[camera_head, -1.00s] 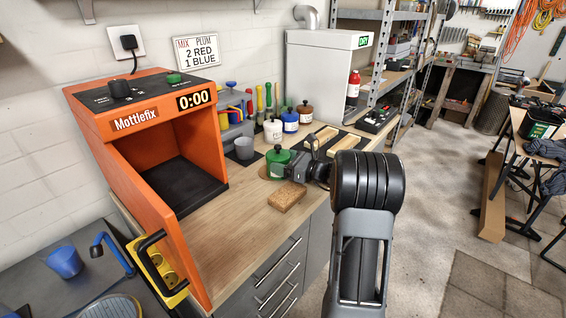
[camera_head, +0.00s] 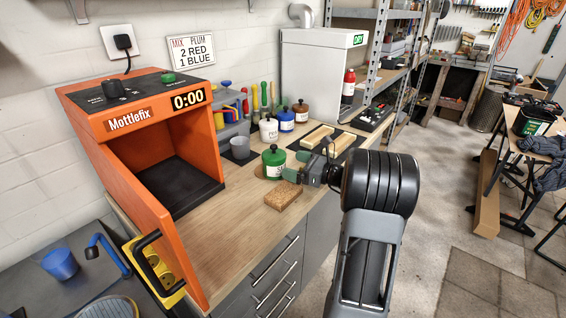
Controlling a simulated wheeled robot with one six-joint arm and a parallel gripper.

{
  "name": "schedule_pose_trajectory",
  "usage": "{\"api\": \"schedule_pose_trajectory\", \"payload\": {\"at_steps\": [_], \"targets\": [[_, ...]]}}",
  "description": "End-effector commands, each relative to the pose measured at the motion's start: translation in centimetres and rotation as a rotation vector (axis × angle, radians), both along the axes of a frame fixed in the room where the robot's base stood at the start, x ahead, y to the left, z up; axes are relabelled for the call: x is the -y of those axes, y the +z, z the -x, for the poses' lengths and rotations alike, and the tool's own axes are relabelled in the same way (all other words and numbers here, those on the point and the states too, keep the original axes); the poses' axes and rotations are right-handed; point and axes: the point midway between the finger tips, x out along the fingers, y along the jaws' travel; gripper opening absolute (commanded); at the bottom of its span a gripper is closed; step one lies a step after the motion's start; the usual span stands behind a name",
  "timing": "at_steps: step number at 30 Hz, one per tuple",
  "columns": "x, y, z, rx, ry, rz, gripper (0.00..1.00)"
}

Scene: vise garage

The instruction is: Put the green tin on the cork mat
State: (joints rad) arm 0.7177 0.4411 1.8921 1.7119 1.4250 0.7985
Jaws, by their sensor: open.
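I cannot tell whether a finger touches the tin. My wrist hides part of the bench to the right.
An orange open-fronted machine (camera_head: 135,112) stands to the left, its door swung forward. A grey cup (camera_head: 240,148), a white jar (camera_head: 269,130) and a blue jar (camera_head: 287,120) stand behind the tin. A dark mat with wooden strips (camera_head: 318,138) lies behind my gripper. Bare bench lies left of the cork mat.

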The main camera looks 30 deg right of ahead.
Motion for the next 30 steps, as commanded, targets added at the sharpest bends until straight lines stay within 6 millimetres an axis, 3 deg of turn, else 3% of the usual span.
{"api": "schedule_pose_trajectory", "payload": {"at_steps": [6,12,30], "targets": [[2.3,0.0,3.0,0.001,-0.003,0.001,1.00],[3.4,0.0,4.5,0.001,0.000,0.001,1.00],[3.7,0.0,4.9,0.000,0.001,0.000,1.00]]}}
